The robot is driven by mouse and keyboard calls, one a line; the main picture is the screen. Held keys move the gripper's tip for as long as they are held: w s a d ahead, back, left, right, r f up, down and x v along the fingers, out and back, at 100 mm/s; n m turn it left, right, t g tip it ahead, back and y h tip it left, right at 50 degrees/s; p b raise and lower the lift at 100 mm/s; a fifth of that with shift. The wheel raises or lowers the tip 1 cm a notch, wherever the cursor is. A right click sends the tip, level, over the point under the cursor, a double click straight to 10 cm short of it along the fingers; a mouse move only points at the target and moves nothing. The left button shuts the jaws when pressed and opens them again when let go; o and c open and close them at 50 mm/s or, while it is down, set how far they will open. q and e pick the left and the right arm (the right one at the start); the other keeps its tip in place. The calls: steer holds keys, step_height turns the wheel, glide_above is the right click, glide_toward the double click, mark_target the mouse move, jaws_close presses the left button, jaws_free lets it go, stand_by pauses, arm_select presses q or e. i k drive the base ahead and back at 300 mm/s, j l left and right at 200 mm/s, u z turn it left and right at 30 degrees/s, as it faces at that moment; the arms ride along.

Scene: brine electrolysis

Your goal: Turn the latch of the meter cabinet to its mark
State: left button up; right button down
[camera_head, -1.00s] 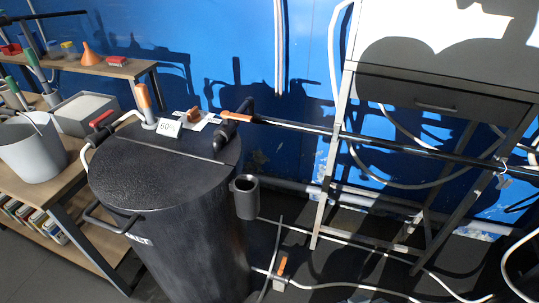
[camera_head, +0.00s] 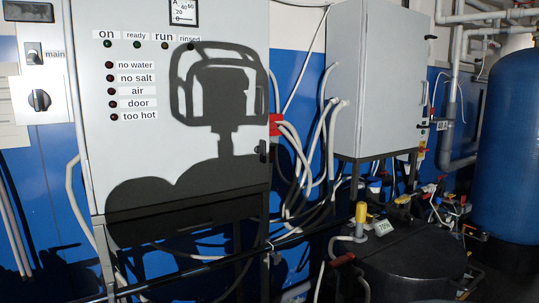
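I cannot tell for sure which one is the meter cabinet. No latch mark can be made out. Neither of my grippers is in view.
A black round tank (camera_head: 405,265) with valves and a "70%" card (camera_head: 383,227) stands low at the right. A blue tank (camera_head: 508,145) is at the far right. Loose hoses (camera_head: 305,165) hang between the cabinets. A rotary switch (camera_head: 39,100) is at the far left.

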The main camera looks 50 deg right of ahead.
mark_target(262, 149)
steer(key=z, duration=1.6)
